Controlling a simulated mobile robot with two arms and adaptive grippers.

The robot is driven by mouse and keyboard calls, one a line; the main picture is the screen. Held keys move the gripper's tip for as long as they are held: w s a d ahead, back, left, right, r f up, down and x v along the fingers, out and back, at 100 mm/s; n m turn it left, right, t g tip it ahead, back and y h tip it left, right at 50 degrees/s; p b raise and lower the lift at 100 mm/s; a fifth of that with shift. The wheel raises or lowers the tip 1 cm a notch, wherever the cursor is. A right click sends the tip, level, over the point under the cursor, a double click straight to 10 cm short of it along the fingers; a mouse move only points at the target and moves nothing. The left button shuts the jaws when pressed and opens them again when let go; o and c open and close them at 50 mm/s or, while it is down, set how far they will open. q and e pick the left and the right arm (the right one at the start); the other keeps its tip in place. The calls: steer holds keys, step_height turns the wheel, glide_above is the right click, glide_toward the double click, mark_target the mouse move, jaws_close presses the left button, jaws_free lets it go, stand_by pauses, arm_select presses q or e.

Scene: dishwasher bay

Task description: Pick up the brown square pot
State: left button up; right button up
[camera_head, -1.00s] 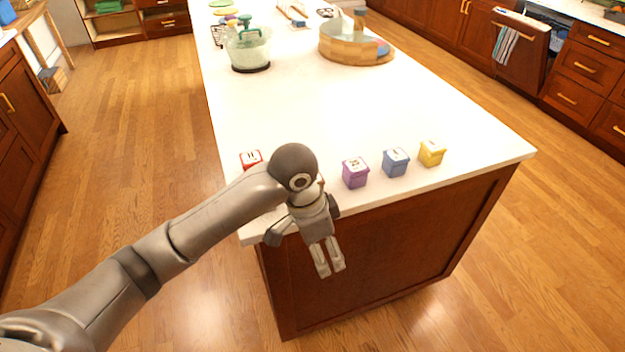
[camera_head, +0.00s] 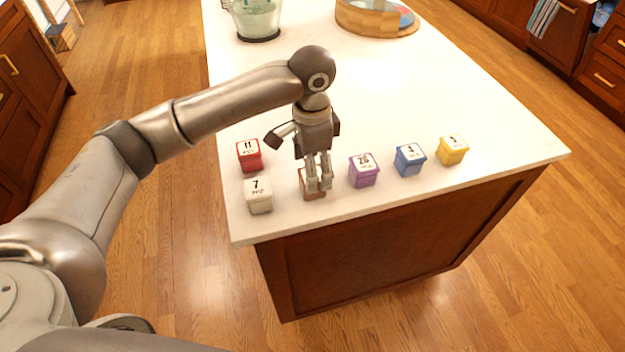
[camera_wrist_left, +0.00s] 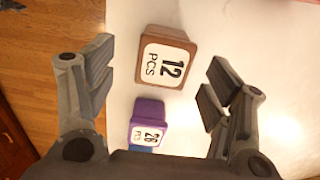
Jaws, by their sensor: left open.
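The brown square pot (camera_head: 309,188) stands on the white counter near its front edge, between the white and purple pots. In the head view my left gripper (camera_head: 318,188) is in front of it and hides much of it. In the left wrist view the brown pot (camera_wrist_left: 168,60) shows a white lid label reading "12 PCS". There my left gripper (camera_wrist_left: 155,85) is open, with its fingers apart on either side of the pot and nothing between them touching it. My right gripper is not in view.
The white pot (camera_head: 258,195) and red pot (camera_head: 249,156) stand to the left. The purple pot (camera_head: 363,171), blue pot (camera_head: 409,160) and yellow pot (camera_head: 452,150) stand to the right. A glass container (camera_head: 257,20) and wooden tray (camera_head: 365,22) are farther back. The counter's middle (camera_head: 400,90) is clear.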

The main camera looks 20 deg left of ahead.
arm_select(q)
steer(key=f+p, duration=0.1)
steer(key=f, duration=0.3)
steer(key=shift+w+f, duration=0.2)
steer(key=shift+f, duration=0.5)
steer(key=c, duration=1.2)
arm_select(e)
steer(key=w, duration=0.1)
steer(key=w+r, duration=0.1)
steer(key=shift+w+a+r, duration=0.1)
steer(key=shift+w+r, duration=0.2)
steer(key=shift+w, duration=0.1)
